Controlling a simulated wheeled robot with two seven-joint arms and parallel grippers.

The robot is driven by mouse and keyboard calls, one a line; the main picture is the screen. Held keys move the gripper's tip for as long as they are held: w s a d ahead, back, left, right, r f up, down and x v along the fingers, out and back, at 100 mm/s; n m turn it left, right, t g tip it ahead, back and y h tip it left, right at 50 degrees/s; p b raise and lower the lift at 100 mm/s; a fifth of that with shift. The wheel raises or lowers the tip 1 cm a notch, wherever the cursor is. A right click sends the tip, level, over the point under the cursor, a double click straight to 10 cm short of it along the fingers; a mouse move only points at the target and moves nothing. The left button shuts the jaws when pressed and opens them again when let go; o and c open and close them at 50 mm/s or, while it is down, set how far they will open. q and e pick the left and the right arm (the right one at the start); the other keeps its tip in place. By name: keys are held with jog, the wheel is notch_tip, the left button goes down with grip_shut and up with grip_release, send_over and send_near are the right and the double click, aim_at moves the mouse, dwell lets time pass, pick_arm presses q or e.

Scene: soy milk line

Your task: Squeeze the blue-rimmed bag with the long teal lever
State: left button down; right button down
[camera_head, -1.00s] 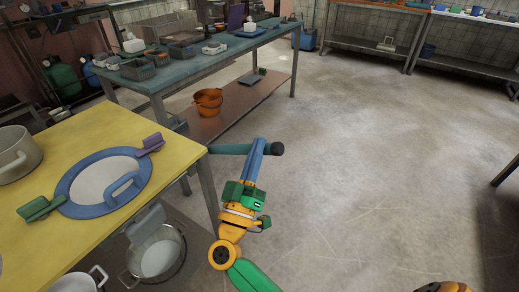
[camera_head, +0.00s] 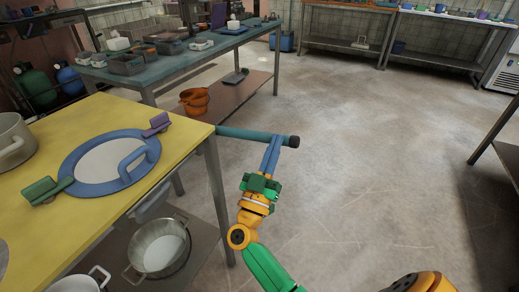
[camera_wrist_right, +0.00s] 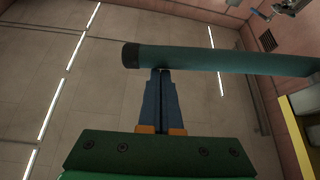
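The long teal lever (camera_head: 245,133) sticks out past the right edge of the yellow table (camera_head: 75,115); its black end is in the open air. In the right wrist view the lever (camera_wrist_right: 225,61) hides the fingertips. The blue rim (camera_head: 72,170) with a white middle (camera_head: 105,165) lies on the yellow table, with a blue arched handle and a green and a purple grip piece. I cannot tell the bag's shape below. My left gripper is out of view.
A steel pot (camera_head: 12,143) stands on the table's left. Another pot (camera_head: 157,250) sits on the shelf below. A long teal-topped bench (camera_head: 190,60) stands behind, with orange buckets (camera_head: 194,101) on its lower shelf. The floor right of the lever is clear.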

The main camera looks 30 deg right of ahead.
jog(key=shift+d+f+m+b, duration=0.15)
jog(key=shift+d+f+b, duration=0.15)
jog(key=shift+f, duration=0.55)
jog(key=shift+d+f+m+b, duration=0.2)
jog(key=shift+f+b, duration=0.1)
jog(key=shift+f, duration=0.55)
dwell(6.3)
